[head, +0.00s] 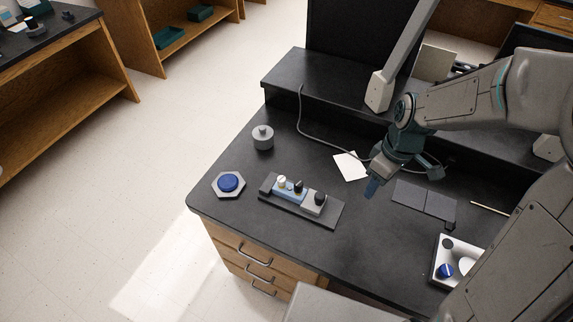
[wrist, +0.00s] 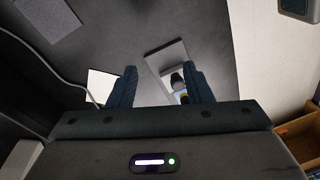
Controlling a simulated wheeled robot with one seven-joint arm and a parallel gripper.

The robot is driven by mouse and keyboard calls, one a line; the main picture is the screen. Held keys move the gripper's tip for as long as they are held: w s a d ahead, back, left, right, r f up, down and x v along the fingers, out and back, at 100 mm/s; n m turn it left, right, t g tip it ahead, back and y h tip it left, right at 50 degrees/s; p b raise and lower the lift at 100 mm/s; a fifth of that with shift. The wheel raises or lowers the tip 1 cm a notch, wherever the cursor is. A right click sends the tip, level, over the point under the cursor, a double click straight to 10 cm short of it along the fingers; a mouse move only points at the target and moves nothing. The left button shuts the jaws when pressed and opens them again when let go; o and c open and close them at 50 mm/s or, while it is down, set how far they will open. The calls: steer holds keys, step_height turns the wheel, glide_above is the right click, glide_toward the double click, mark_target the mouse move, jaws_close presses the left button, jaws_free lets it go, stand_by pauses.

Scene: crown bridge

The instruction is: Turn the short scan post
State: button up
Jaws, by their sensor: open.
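A long dark grey holder (head: 268,188) lies on the black bench in the head view. On it is a blue block (head: 289,194) carrying a cream post (head: 282,182) and a dark post (head: 299,186). Beside the blue block is a light grey block (head: 312,206) with a dark rounded knob (head: 320,198). I cannot tell which is the short scan post. My gripper (head: 372,188) is open and empty, above the bench to the right of the holder. In the wrist view, the holder (wrist: 166,54) shows beyond my fingers (wrist: 160,87); the right finger partly hides its posts.
A grey lidded pot (head: 263,138) and a blue disc (head: 228,183) on a hexagonal plate stand left. White paper (head: 349,168) and dark flat tiles (head: 410,195) lie nearby. A white tray (head: 438,274) is at front right. A cable (head: 318,137) crosses behind; a raised shelf (head: 290,75) borders the back.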

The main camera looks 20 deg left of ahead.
steer(key=w+a+f+n+g+y, duration=0.2)
steer(key=a+f+n, duration=0.25)
steer(key=a, duration=0.25)
steer(key=n+y+p, duration=0.2)
steer(key=n+y, duration=0.3)
glide_toward(282, 179)
steer(key=shift+g, duration=0.3)
steer(key=p+x, duration=0.2)
steer(key=x, duration=0.8)
steer(key=shift+w+f, duration=0.1)
steer(key=shift+w, duration=0.1)
steer(key=c, duration=1)
